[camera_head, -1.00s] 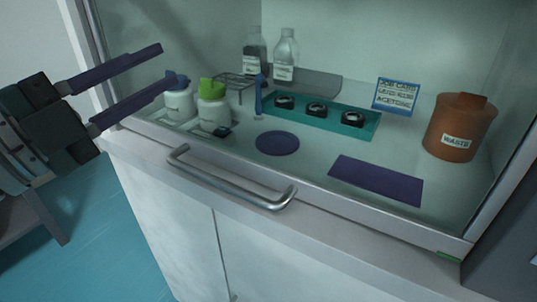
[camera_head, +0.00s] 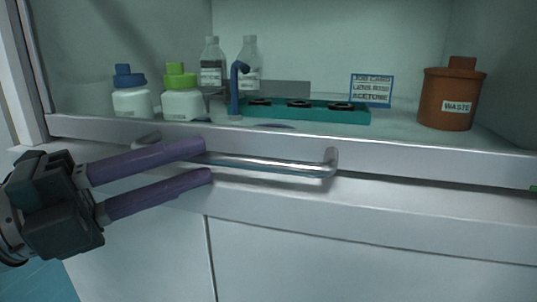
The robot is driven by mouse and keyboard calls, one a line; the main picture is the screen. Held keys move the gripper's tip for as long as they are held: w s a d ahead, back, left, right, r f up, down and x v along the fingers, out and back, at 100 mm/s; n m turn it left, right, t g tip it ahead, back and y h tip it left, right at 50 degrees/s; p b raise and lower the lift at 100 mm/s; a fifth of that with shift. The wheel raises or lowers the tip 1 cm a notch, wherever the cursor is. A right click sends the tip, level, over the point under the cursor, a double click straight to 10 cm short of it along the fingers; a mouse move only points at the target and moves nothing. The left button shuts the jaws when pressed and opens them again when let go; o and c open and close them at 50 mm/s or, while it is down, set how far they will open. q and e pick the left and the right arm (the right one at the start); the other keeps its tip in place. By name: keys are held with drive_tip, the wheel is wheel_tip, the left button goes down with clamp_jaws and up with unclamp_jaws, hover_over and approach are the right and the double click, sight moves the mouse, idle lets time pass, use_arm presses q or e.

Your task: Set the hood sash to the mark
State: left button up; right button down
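The hood sash is a clear pane with a pale bottom rail (camera_head: 420,161), low across the front of the hood. A metal bar handle (camera_head: 275,166) is fixed to the rail. A small green mark (camera_head: 533,188) shows at the far right picture edge, just below the rail. My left gripper (camera_head: 208,162) has two long purple fingers, apart and pointing right, at the left part of the handle. The upper finger hides part of the bar, which comes out beside the fingertips; I cannot tell whether they touch. My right gripper is not in view.
Behind the pane stand a blue-capped bottle (camera_head: 131,102), a green-capped bottle (camera_head: 181,103), clear bottles (camera_head: 211,75), a teal tray (camera_head: 350,117), a sign card (camera_head: 371,91) and a brown waste jar (camera_head: 437,95). White cabinet doors (camera_head: 330,255) lie below the rail.

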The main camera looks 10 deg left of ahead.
sight(201, 161)
use_arm(q)
drive_tip(key=shift+x, duration=1.6)
drive_tip(key=shift+c, duration=0.4)
clamp_jaws()
